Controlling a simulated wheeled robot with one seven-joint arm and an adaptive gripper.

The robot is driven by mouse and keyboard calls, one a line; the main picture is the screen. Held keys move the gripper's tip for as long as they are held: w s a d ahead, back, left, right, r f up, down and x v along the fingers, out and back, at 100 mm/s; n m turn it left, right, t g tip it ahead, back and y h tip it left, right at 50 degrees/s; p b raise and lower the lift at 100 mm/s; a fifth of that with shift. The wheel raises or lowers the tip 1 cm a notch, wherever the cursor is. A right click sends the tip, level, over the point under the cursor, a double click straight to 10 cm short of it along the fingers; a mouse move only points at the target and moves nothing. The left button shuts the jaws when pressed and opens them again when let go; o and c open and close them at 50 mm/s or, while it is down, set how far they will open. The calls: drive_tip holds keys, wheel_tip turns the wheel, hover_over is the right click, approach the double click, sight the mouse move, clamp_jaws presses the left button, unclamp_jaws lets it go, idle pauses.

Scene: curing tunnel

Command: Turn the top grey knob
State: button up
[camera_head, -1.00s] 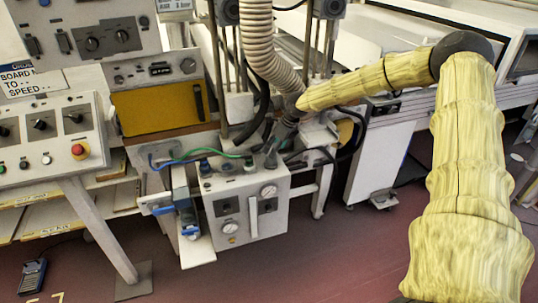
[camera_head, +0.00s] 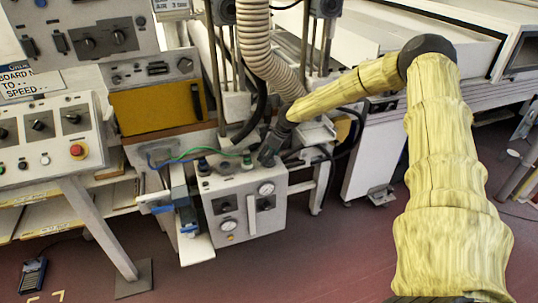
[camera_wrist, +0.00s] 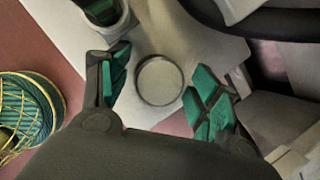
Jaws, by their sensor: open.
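A round grey knob (camera_wrist: 159,81) shows end-on in the wrist view, between my two fingers with a gap on each side. My gripper (camera_wrist: 162,85) is open, with green-padded fingertips left and right of the knob. In the head view my gripper (camera_head: 266,160) is low over the back right of the top of a white control box (camera_head: 222,182). A small dark-topped fitting (camera_head: 248,161) stands just left of it. The grey knob cannot be made out clearly in the head view, where my gripper covers that spot.
Another fitting (camera_head: 203,167) with a green hose (camera_head: 205,151) stands on the box's left. A ribbed duct (camera_head: 262,50) and dark hoses hang close behind my gripper. In the wrist view, a green-and-yellow rounded object (camera_wrist: 28,110) lies at left.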

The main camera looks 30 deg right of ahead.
drive_tip(key=c, duration=1)
